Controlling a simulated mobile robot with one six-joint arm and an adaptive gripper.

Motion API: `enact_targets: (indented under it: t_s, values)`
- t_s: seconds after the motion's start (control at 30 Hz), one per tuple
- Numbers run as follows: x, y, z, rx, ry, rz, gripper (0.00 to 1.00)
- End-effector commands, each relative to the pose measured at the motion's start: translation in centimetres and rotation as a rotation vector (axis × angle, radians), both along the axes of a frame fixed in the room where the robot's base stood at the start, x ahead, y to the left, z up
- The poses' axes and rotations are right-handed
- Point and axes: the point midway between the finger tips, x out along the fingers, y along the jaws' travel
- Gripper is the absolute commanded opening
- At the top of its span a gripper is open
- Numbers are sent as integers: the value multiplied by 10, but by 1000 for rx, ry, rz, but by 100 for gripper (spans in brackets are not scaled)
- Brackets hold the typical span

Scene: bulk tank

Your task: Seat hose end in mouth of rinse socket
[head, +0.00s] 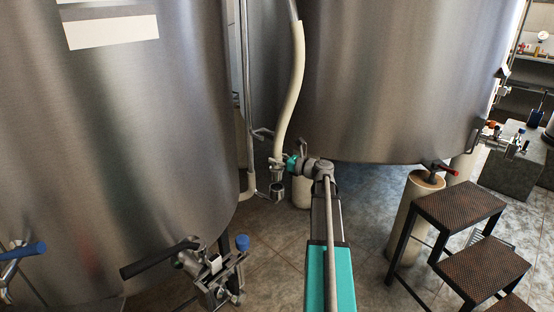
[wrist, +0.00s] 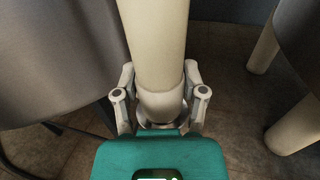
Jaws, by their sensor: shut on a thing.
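The cream hose (head: 292,95) hangs down between the two big steel tanks, and its lower end is in my gripper (head: 278,161). In the wrist view the hose (wrist: 155,45) runs down between the two grey fingers of my gripper (wrist: 160,98), which are shut around its collared end (wrist: 162,103). The rinse socket (head: 277,187), a small metal cup on a bracket, is directly below the hose end in the head view. A metal ring shows under the collar in the wrist view. I cannot tell whether hose end and socket touch.
Steel tanks stand close on the left (head: 120,150) and right (head: 400,80). A thin vertical pipe (head: 246,90) runs beside the socket. A valve with a black handle (head: 160,258) juts out at lower left. Steps (head: 458,205) stand at right.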

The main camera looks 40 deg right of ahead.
Motion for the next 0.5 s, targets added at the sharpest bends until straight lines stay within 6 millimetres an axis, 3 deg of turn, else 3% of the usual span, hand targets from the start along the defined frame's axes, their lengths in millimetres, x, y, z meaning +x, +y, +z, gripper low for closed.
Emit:
enact_targets:
  t_s: [0.5]
  values:
    - [0,-1,-20,0,-1,-1,0]
